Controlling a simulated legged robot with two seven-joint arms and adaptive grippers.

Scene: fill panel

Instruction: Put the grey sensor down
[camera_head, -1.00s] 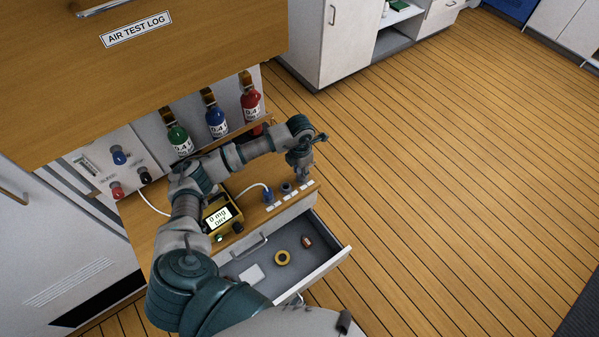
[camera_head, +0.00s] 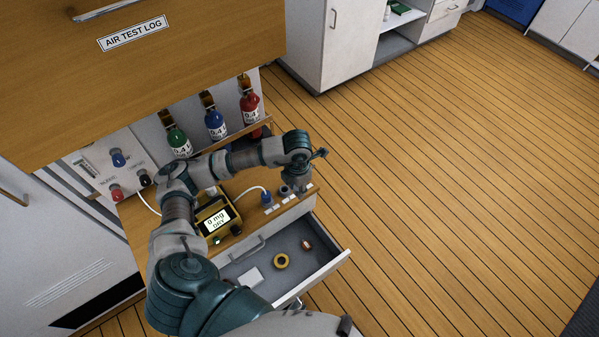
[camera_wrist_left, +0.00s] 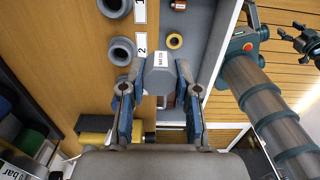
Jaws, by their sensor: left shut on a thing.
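My left gripper (camera_head: 296,186) is over the right end of the wooden bench top, above the open drawer's back edge. In the left wrist view its fingers (camera_wrist_left: 160,100) are shut on the grey sensor (camera_wrist_left: 160,77), a block-like body with a white label. The sensor is hidden by the gripper in the head view. Round grey holders (camera_wrist_left: 121,50) stand beside labels 1 and 2 on the bench, left of the sensor in the wrist view. Whether the sensor touches the bench, I cannot tell.
The open drawer (camera_head: 325,265) holds a yellow ring (camera_head: 281,261), a white block and a small reddish item. A yellow meter (camera_head: 214,219) and a blue plug (camera_head: 266,198) with a white cable are on the bench. Green, blue and red bottles (camera_head: 215,122) stand behind.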

